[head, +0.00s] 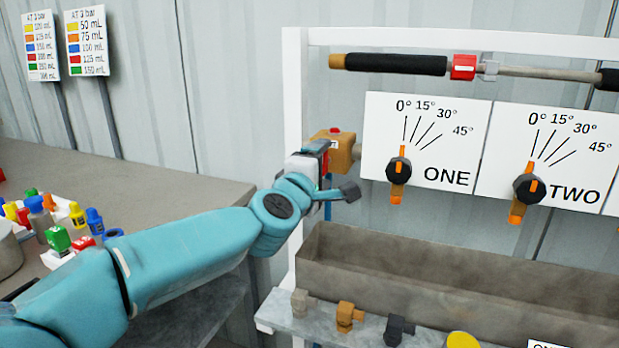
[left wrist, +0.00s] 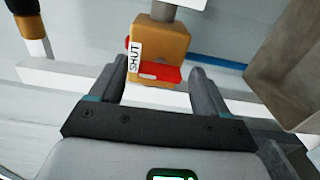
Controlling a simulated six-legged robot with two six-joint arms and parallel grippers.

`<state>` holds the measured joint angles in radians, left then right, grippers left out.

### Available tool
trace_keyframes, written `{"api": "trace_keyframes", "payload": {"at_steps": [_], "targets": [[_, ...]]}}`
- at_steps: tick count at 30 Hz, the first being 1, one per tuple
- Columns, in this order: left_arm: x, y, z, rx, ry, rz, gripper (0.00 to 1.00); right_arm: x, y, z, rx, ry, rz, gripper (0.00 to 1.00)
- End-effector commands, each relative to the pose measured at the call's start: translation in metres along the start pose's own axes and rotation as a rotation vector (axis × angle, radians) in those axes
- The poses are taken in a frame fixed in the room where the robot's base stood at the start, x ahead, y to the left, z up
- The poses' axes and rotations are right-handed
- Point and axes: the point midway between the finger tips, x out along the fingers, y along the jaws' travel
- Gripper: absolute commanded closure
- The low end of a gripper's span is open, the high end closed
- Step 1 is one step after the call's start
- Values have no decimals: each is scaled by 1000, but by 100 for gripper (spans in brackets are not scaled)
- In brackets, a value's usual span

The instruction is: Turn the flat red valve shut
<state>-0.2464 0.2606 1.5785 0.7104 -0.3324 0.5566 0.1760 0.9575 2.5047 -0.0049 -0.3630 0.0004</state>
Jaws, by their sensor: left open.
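The flat red valve is a tan-orange block (left wrist: 158,38) with a flat red handle (left wrist: 160,75) across its near end and a white SHUT label (left wrist: 135,57) beside the handle. In the head view the block (head: 342,150) sits left of panel ONE, partly hidden by my gripper. My left gripper (left wrist: 158,68) is open and empty, facing the handle. In the left wrist view the handle appears between the two fingers, with gaps on both sides; I cannot tell the depth. The left gripper also shows in the head view (head: 333,171). My right gripper is not in view.
Dial panels ONE (head: 440,140) and TWO (head: 560,150) are to the right, above a grey trough (head: 450,280). A pipe with a red fitting (head: 463,67) runs above. A table (head: 120,185) with small bottles is at left. A white post (head: 292,120) stands close by.

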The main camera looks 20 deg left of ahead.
Motion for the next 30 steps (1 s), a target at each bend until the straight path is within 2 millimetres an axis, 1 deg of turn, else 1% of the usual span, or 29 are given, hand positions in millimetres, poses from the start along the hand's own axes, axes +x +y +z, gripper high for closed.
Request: {"api": "trace_keyframes", "payload": {"at_steps": [5, 12, 15, 18, 21, 24, 30], "targets": [[-35, 1, 0, -1, -2, 3, 23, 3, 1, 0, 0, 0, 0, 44], [-100, 3, 0, -1, -2, 3, 23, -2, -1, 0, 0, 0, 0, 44], [-123, 3, 0, -2, -1, 3, 23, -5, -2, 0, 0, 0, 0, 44], [-140, 3, 0, -1, -1, 3, 23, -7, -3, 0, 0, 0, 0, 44], [-151, 2, 0, -1, -1, 2, 23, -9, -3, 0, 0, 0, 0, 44], [-157, 1, 0, -1, 0, 1, 23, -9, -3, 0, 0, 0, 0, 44], [-158, 0, 0, -1, 0, 1, 23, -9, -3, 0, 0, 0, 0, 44]]}}
